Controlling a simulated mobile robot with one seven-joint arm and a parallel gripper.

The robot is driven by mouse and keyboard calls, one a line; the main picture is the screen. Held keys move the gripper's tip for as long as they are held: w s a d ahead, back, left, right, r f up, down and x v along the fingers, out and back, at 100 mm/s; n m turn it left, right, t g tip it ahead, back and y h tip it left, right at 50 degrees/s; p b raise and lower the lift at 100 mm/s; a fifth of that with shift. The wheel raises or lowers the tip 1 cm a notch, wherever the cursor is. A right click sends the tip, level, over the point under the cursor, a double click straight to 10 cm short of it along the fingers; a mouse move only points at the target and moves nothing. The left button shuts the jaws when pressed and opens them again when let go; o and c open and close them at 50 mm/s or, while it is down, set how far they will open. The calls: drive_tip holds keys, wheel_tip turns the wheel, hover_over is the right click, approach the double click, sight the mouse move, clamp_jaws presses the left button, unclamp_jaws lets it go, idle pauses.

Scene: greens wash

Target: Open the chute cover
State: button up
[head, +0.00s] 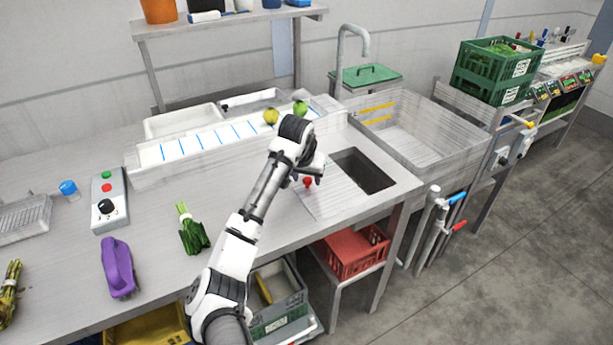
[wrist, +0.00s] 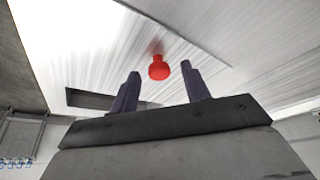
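The chute cover (head: 326,199) is a flat ribbed metal plate lying on the counter, with a small red knob (head: 307,182). A dark rectangular chute opening (head: 365,172) shows uncovered just to its right. My gripper (head: 307,177) is right above the knob, at the left part of the cover. In the wrist view the two dark fingers (wrist: 160,70) stand apart, and the red knob (wrist: 158,68) appears between their tips, with gaps on both sides. I cannot tell whether the tips reach down past the knob. The plate (wrist: 225,50) fills much of that view.
A long white trough (head: 200,145) with blue marks and two round vegetables lies behind my arm. A deep sink (head: 415,140) stands to the right. A red crate (head: 352,255) sits below.

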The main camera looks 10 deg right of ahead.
drive_tip(key=shift+r, duration=0.1)
drive_tip(key=b+v, duration=0.2)
drive_tip(key=v, duration=1.1)
drive_tip(key=shift+r, duration=0.35)
drive_tip(key=shift+s, duration=0.1)
